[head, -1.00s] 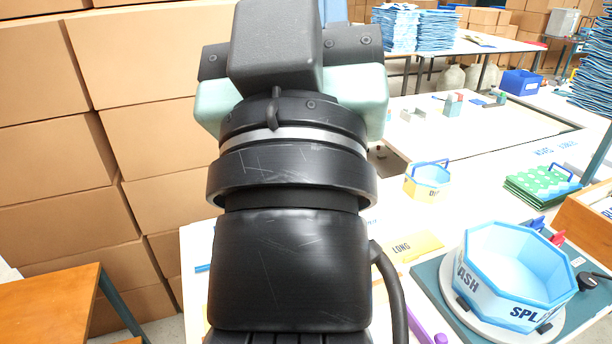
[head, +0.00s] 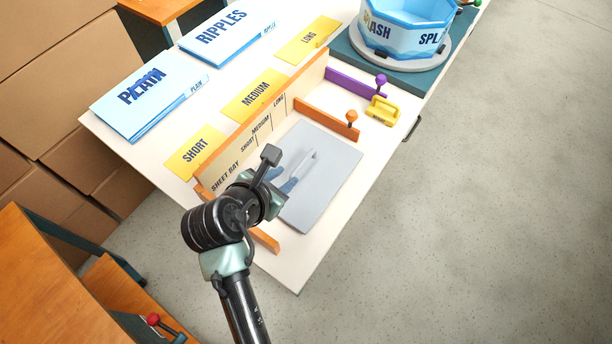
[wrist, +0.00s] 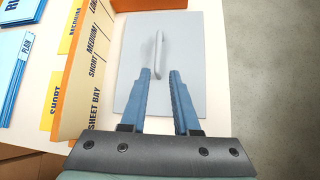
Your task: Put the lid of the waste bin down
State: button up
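A flat grey plate with a handle (head: 335,168), which looks like the lid, lies on the white table beside the sheet bay board. It also shows in the wrist view (wrist: 195,45). Its pale bar handle (head: 304,162) stands up near its middle, and shows in the wrist view too (wrist: 159,48). My gripper (head: 284,178) is over the plate with its blue fingers pointing at the handle. In the wrist view my gripper (wrist: 160,73) is open, with the handle's near end between or just above the fingertips. Contact cannot be told. I cannot make out a waste bin.
The upright board marked SHEET BAY (head: 235,160) runs along the plate's left side. Orange dividers with a knob (head: 325,122) and a yellow block (head: 383,110) lie beyond. Blue packs (head: 148,100) and yellow cards (head: 195,150) cover the left. Open floor lies right.

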aim_at(303, 162)
jog(key=b+x, duration=0.1)
jog(key=x, duration=0.6)
jog(key=shift+w+d, duration=0.1)
jog(key=shift+b+x, duration=0.7)
jog(key=shift+x, duration=2.15)
jog(key=shift+w+r, duration=0.2)
jog(key=shift+c, duration=0.2)
grip_shut()
